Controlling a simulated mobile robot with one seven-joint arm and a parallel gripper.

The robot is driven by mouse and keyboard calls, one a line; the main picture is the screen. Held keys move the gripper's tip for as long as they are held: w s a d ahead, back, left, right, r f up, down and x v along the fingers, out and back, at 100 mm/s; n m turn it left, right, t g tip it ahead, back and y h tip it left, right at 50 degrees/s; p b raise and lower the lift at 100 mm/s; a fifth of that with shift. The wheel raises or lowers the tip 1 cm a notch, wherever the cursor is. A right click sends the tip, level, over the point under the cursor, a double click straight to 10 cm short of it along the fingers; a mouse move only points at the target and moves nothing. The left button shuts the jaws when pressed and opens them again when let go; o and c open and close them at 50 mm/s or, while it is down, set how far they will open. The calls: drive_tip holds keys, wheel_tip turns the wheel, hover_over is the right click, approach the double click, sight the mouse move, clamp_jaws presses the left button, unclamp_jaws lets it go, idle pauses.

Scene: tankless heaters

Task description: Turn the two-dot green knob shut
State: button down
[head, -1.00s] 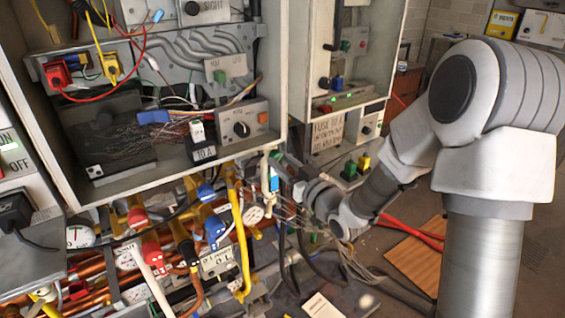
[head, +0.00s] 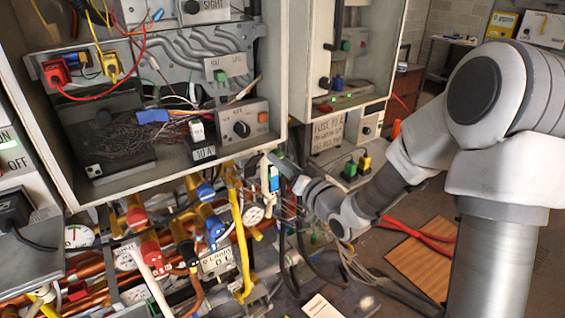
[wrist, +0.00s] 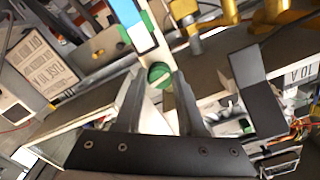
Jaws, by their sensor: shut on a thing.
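A round green knob (wrist: 159,75) with a pale stripe across its face shows in the wrist view, between the tips of my gripper's two grey fingers. Its dots cannot be made out. My gripper (wrist: 161,86) is shut on this knob. In the head view my gripper (head: 283,168) reaches in from the right, at the pipes under the open cabinet's lower right corner. The knob cannot be told apart there. A white, blue and green part (wrist: 136,22) stands just beyond the knob in the wrist view.
The open grey cabinet (head: 170,178) hangs above and left of my gripper. A second cabinet (head: 327,165) stands behind. Red (head: 153,255), blue (head: 214,228) and yellow (head: 241,245) handles crowd the pipes at left. Loose cables hang below my gripper.

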drive_tip(key=shift+r+m, duration=0.1)
drive_tip(key=shift+m, duration=0.7)
drive_tip(key=c, duration=0.5)
unclamp_jaws()
